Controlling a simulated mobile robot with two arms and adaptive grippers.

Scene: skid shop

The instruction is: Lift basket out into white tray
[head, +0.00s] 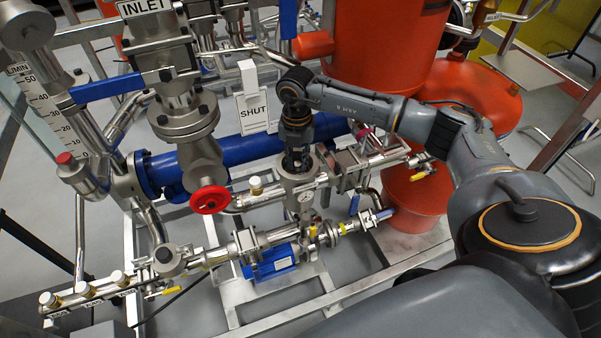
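My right arm reaches in from the right, and its gripper (298,160) points straight down at the open top of an upright steel housing (300,186) in the pipework. The fingers are dark and small, and their tips are at or inside the housing mouth. I cannot tell whether they are open or shut, or whether they touch anything. The basket does not show; the inside of the housing is hidden by the gripper. I cannot make out a white tray for certain. My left gripper is not in view.
A red handwheel (210,199), a blue pipe (230,155) and a white SHUT sign (253,103) stand left of the gripper. Large orange vessels (385,40) stand behind my arm. A blue motor (270,263) lies below.

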